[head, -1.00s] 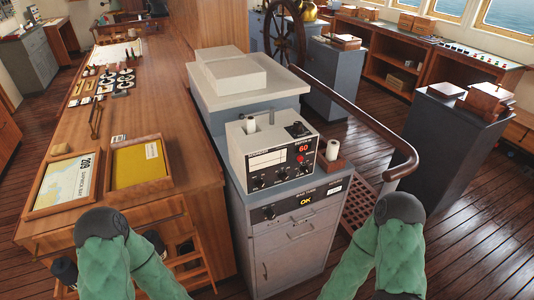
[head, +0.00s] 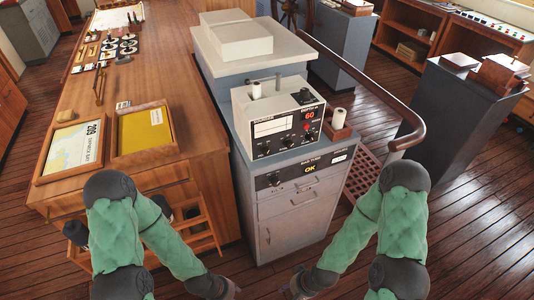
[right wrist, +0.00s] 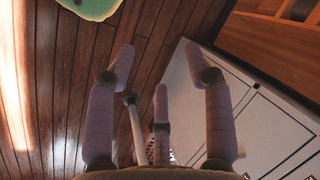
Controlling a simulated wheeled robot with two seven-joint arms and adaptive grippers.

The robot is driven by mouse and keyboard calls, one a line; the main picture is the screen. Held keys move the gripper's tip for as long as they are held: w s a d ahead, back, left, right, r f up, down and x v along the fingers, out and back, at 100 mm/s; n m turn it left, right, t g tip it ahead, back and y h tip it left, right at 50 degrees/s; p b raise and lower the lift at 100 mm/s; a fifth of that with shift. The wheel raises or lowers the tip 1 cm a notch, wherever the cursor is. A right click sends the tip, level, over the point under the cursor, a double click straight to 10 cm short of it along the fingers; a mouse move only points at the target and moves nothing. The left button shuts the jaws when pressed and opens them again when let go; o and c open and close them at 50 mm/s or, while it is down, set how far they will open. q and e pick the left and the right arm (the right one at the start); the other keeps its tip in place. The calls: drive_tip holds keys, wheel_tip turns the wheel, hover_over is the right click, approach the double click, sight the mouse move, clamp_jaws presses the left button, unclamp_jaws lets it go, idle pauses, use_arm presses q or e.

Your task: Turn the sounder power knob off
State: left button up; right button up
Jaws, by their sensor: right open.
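The sounder (head: 280,118) is a pale box with a dark-edged front on the grey cabinet. It has a white display window, a red "60" readout and several dark knobs. I cannot read which is the power knob. My left gripper (head: 228,290) is low in front of the cabinet, partly cut off by the bottom edge. My right gripper (head: 290,288) is also low, beside the cabinet front. In the right wrist view its fingers (right wrist: 158,75) are spread and empty.
A wooden chart table (head: 160,75) is left. A handrail (head: 385,95) curves right. Floor is clear at right.

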drive_tip(key=w+r+t, duration=0.4)
drive_tip(key=w, duration=0.7)
drive_tip(key=t+y+b, duration=0.2)
drive_tip(key=t+y, duration=0.1)
drive_tip(key=t, duration=0.9)
approach(267, 154)
drive_tip(key=shift+m, duration=0.4)
drive_tip(key=b+x, duration=0.1)
drive_tip(key=x, duration=0.8)
drive_tip(key=shift+w+r+b, duration=0.1)
drive_tip(key=shift+b, duration=0.25)
clamp_jaws()
